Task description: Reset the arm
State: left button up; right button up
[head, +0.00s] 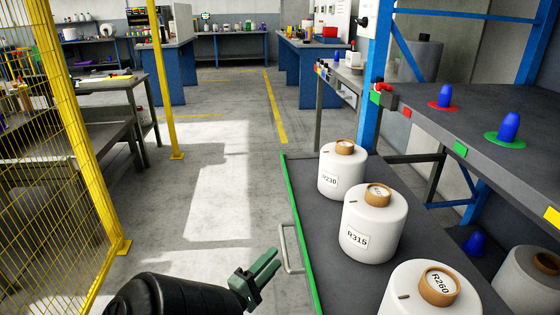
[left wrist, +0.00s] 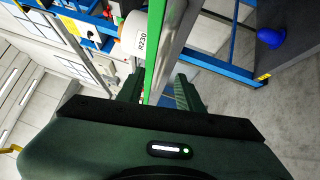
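My left gripper (head: 275,258) is at the bottom centre of the head view, over the floor just left of the cart (head: 298,228) and its metal handle (head: 289,250). In the left wrist view the fingers (left wrist: 158,88) are also spread, with the cart's green edge (left wrist: 155,50) passing beyond the gap. My right gripper is not in view.
White bobbins R230 (head: 333,182), R315 (head: 362,240) and R260 (head: 415,300) stand on the cart. A grey shelf (head: 440,113) with blue cones (head: 508,126) is at right. A yellow fence (head: 75,150) stands at left. The middle floor (head: 215,150) is clear.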

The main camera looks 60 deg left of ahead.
pick_arm(q)
jog(key=shift+v, duration=1.1)
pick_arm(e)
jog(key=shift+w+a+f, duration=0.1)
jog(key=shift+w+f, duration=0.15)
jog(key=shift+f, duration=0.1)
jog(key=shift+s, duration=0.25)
